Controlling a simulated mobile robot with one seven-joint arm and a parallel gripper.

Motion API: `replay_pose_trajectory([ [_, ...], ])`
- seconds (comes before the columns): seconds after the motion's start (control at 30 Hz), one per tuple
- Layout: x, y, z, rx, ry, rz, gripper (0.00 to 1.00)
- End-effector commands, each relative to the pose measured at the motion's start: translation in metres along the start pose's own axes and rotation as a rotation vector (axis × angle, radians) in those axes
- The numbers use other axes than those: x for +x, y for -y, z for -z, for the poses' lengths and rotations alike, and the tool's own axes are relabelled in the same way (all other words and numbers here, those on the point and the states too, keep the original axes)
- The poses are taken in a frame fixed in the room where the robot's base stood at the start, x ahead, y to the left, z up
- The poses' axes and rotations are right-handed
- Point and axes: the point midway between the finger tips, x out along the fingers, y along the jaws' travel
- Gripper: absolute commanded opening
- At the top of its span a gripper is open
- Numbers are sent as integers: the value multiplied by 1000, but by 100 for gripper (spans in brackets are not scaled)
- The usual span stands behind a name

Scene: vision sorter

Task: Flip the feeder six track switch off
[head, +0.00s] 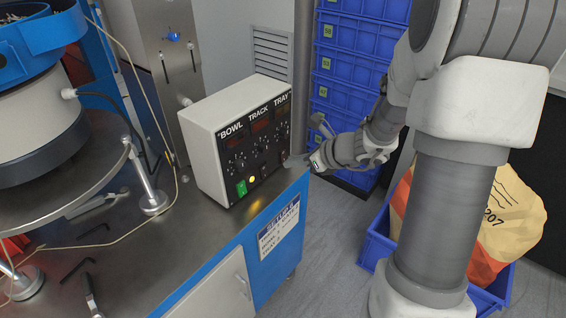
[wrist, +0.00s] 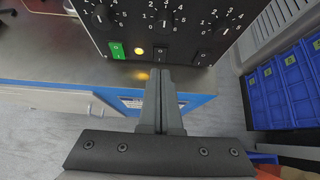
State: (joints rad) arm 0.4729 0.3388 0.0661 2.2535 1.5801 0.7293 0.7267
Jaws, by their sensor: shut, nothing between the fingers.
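The feeder control box (head: 207,150) is white with a black front panel labelled BOWL, TRACK and TRAY. In the wrist view, a row of rocker switches runs along the panel's bottom. A green switch (wrist: 117,50) is at left, beside a glowing yellow lamp (wrist: 139,51). The black middle switch (wrist: 160,54), under the middle dial, and a black right switch (wrist: 203,57) follow. My gripper (wrist: 160,74) is shut and empty, its fingertips just below the middle switch; contact cannot be told. In the head view my gripper (head: 288,160) is by the panel's lower right.
The box stands on a steel bench (head: 195,215) with a blue edge and a sign (head: 278,230). The bowl feeder (head: 40,115) is at left. Stacked blue crates (head: 345,70) stand behind my arm. A blue bin (head: 375,245) with a sack (head: 515,215) is at right.

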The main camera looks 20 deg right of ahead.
Motion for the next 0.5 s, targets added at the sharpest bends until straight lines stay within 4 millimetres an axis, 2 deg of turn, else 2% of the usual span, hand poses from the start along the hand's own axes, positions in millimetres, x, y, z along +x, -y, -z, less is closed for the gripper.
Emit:
replay_pose_trajectory([
  [0.03,-14,1,-6,-1,1,3,0],
  [0.2,-35,0,-10,-1,1,1,0],
  [0.5,-42,0,-10,0,0,0,0],
])
